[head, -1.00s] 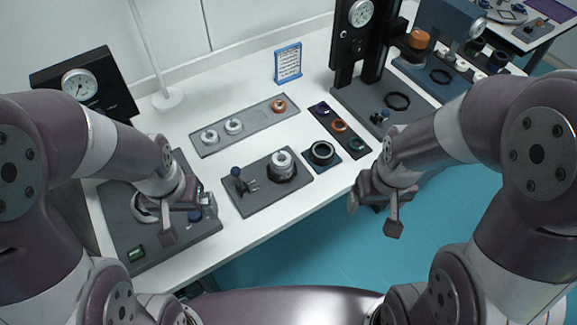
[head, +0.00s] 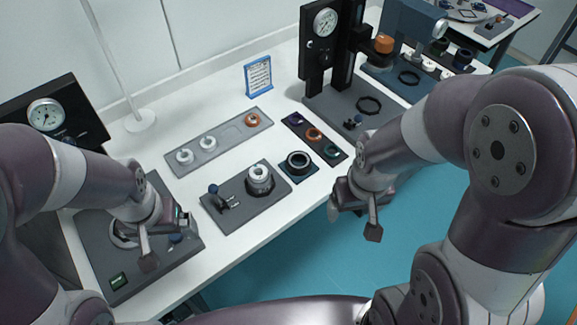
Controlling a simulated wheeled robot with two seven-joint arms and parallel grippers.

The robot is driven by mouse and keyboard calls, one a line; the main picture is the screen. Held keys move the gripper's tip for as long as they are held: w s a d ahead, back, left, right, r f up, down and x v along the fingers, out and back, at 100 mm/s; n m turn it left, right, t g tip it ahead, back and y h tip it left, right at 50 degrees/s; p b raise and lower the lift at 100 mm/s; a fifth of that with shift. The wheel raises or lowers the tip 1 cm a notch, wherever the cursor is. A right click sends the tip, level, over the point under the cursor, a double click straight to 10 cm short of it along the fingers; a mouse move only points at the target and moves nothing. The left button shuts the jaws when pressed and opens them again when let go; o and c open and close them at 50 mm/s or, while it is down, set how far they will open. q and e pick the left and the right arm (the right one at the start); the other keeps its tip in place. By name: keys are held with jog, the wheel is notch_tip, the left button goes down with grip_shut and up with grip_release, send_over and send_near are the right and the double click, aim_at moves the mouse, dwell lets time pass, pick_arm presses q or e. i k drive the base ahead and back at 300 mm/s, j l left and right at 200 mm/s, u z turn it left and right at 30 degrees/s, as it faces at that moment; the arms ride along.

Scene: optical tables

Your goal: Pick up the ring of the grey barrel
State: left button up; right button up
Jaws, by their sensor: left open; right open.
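A grey barrel (head: 260,181) with a pale ring-shaped top stands upright in a dark fixture plate near the middle of the table. Two pale rings (head: 185,156) (head: 208,142) and an orange ring (head: 252,120) sit in a long grey tray (head: 228,132) behind it. I cannot tell which loose ring belongs to the grey barrel. My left gripper (head: 164,241) is open and empty over the dark plate at the left. My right gripper (head: 353,221) is open and empty, in front of the table's edge. Neither gripper touches a ring.
A black ring (head: 298,162) sits on a blue pad right of the barrel. A dark strip (head: 325,149) holds purple, orange and green rings. A black press (head: 325,60) stands at the back right, a dial gauge (head: 46,114) at the left, and a blue-framed sign (head: 258,76) behind.

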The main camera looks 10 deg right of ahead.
aim_at(297, 171)
jog(key=i+l+u, duration=0.15)
jog(key=l+u, duration=0.2)
jog(key=u, duration=0.15)
jog(key=i+l+u, duration=0.1)
jog(key=l+u, duration=0.85)
jog(key=i+j, duration=0.05)
